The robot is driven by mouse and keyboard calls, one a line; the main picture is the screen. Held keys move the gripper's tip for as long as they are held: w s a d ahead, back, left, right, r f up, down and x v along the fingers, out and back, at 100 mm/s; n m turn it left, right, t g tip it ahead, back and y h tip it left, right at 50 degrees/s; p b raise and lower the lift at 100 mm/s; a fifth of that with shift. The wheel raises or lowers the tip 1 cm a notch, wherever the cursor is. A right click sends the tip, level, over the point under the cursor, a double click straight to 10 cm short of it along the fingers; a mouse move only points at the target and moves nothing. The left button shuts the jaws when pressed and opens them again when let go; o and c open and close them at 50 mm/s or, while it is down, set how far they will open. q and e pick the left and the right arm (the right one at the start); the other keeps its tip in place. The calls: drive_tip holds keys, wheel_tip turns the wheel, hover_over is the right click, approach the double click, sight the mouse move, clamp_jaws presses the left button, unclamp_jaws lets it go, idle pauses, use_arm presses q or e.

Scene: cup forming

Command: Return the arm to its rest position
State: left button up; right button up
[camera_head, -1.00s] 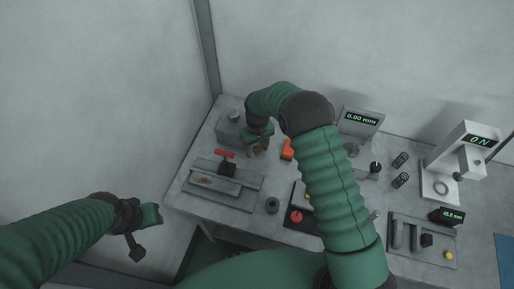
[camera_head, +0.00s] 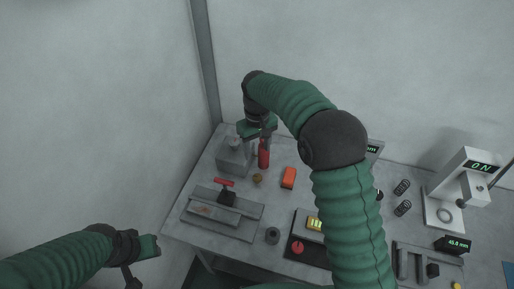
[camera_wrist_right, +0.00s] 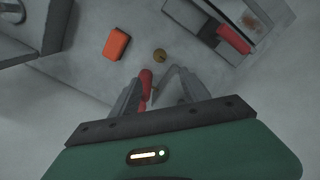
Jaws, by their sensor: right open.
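My right gripper (camera_head: 262,141) is open above the back left of the table, beside a grey block-shaped device (camera_head: 235,157). A red upright handle (camera_head: 264,157) shows just below it. In the right wrist view my right gripper's fingers (camera_wrist_right: 155,95) are apart, with the red handle (camera_wrist_right: 146,84) close to the left finger; whether they touch is unclear. A small brass-coloured piece (camera_head: 257,179) lies on the table in front of the handle. My left gripper (camera_head: 150,246) hangs off the table's left side, and its fingers are not clear.
An orange block (camera_head: 288,177) lies right of the brass piece. A clamp fixture with a red lever (camera_head: 224,183) stands at the table's left. A panel with a red knob (camera_head: 297,247) is at the front. A force gauge stand (camera_head: 442,212) is at the right.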

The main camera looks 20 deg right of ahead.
drive_tip(key=shift+s, duration=0.1)
idle(0.3)
drive_tip(key=s+d+f+m+t, duration=0.1)
drive_tip(key=s, duration=1)
drive_tip(key=s+d+f+m+t, duration=0.1)
drive_tip(key=s+d, duration=0.1)
drive_tip(key=s, duration=0.9)
drive_tip(key=shift+s+f+t, duration=0.3)
drive_tip(key=shift+s+d, duration=0.1)
idle(0.3)
